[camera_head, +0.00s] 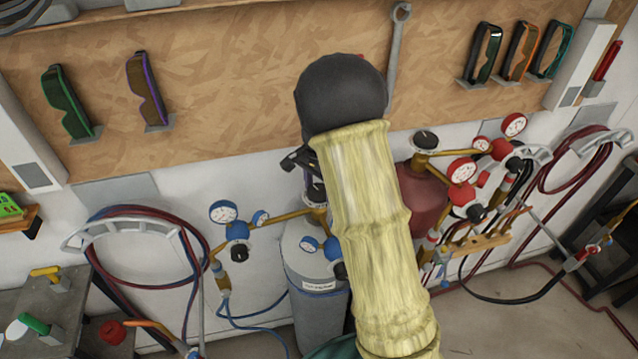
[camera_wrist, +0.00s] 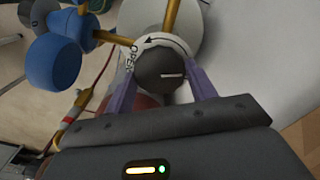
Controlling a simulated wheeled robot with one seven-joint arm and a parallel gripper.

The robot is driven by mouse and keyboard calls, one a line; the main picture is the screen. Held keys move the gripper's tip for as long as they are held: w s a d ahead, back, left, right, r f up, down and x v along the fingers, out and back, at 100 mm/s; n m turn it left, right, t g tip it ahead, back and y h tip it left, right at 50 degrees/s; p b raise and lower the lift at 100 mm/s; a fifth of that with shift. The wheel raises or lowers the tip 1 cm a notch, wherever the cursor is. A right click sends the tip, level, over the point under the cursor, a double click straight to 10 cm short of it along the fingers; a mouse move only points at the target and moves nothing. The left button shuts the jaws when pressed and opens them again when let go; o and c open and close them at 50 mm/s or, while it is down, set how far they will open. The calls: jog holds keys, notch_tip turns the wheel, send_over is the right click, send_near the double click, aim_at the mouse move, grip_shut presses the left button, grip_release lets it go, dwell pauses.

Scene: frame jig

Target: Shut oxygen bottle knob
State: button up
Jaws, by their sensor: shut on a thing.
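The grey oxygen bottle (camera_head: 312,310) stands against the wall, with blue gauges (camera_head: 224,212) on brass fittings. Its dark round knob (camera_head: 316,194) is on top, partly hidden behind my arm. In the wrist view the knob (camera_wrist: 162,70) shows close up, with a white ring marked OPEN and a curved arrow around it. My gripper (camera_wrist: 161,80) has a purple finger on each side of the knob and is shut on it. In the head view my gripper (camera_head: 300,162) is mostly hidden by my arm.
A red bottle (camera_head: 424,200) with its own dark knob and red gauges stands to the right. Coiled hoses (camera_head: 140,215) hang at left, with more at right. Safety glasses (camera_head: 68,102) and a wrench (camera_head: 396,50) hang on the board. A metal bench (camera_head: 60,305) is lower left.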

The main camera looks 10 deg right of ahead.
jog(key=m+p, duration=0.1)
jog(key=m, duration=0.4)
jog(key=shift+r+p, duration=0.1)
jog(key=shift+p, duration=0.25)
jog(key=o, duration=1)
notch_tip(320, 180, up, 17)
jog(key=b, duration=0.3)
jog(key=shift+r+b, duration=0.15)
jog(key=shift+b, duration=0.15)
